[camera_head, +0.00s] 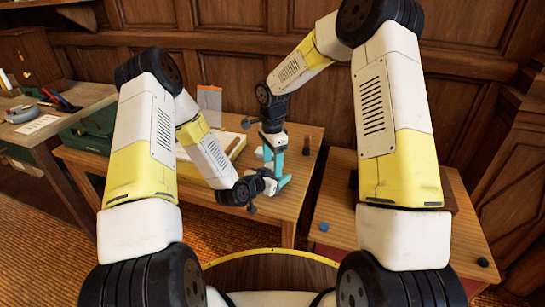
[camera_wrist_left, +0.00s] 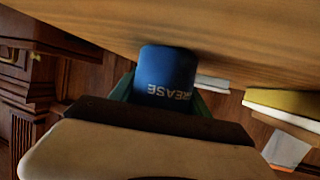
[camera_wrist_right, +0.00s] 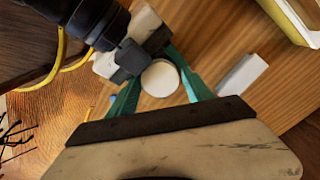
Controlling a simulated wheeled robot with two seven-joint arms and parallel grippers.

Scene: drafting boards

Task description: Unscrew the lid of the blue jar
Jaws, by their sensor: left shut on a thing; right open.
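The blue jar (camera_wrist_left: 167,68), marked with upside-down GREASE lettering, is between the green fingers of my left gripper (camera_wrist_left: 163,96), which is shut on it. In the head view my left gripper (camera_head: 278,183) is low over the middle table, and the jar is hard to make out behind the fingers. A round white lid (camera_wrist_right: 160,78) shows from above in the right wrist view. My right gripper (camera_wrist_right: 158,72) is open, with one finger on each side of the lid. In the head view my right gripper (camera_head: 273,155) points down just above the left one.
A white block (camera_wrist_right: 242,74) lies on the wooden table (camera_head: 288,210) right of the lid. A dark bottle (camera_head: 307,145) stands at right. A side table (camera_head: 345,240) holds a small blue object (camera_head: 323,227).

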